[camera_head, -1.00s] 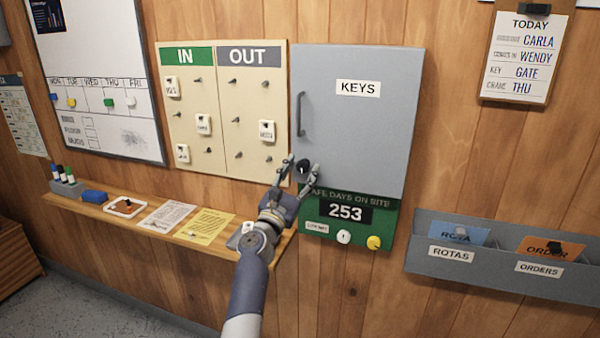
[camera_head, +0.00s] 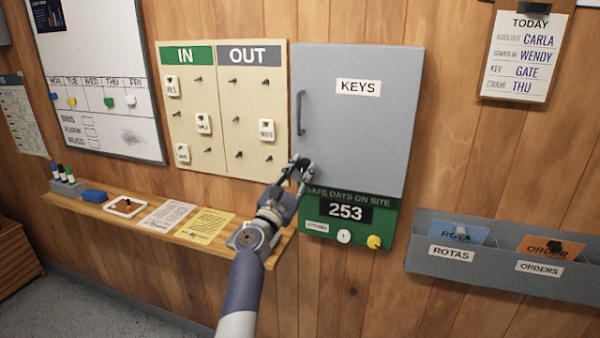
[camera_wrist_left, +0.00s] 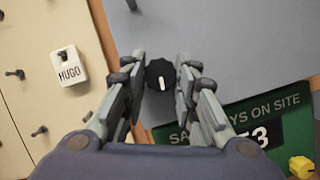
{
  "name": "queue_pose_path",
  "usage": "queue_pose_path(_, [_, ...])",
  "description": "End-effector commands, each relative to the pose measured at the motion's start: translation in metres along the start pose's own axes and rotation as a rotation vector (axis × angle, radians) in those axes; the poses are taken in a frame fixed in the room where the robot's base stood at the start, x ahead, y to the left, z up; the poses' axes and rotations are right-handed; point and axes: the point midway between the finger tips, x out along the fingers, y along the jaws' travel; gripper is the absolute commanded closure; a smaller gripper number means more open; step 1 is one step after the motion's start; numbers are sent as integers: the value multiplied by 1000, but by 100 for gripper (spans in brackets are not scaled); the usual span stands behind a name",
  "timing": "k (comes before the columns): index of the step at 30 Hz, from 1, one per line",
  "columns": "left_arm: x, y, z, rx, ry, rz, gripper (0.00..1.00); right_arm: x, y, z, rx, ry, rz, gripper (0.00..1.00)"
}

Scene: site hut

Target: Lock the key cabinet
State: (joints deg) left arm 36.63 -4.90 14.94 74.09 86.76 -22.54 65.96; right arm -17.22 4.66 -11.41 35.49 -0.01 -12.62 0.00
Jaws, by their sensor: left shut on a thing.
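The grey key cabinet (camera_head: 360,130), labelled KEYS, hangs on the wall with its door lying flat and closed. A dark vertical handle (camera_head: 300,113) is on the door's left side. The round black lock knob (camera_wrist_left: 160,74) with a white mark is at the door's lower left. In the head view my gripper mostly hides the knob. My left gripper (camera_head: 301,170) is shut on the knob, with one finger on each side, as the left wrist view shows. The mark's exact angle on the door is hard to tell. My right gripper is not in view.
The IN/OUT peg board (camera_head: 222,140) is close on the left. A narrow wooden shelf (camera_head: 130,222) runs below it. Grey paper racks (camera_head: 500,262) hang lower right.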

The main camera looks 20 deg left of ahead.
Motion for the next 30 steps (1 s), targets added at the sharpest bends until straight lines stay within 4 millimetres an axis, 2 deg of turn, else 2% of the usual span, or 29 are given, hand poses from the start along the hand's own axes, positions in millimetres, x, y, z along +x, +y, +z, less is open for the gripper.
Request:
queue_pose_path(15, [0,5,1,422,-1,-174,97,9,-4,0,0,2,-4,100])
queue_pose_path(30, [2,8,4,860,0,-356,97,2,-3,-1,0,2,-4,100])
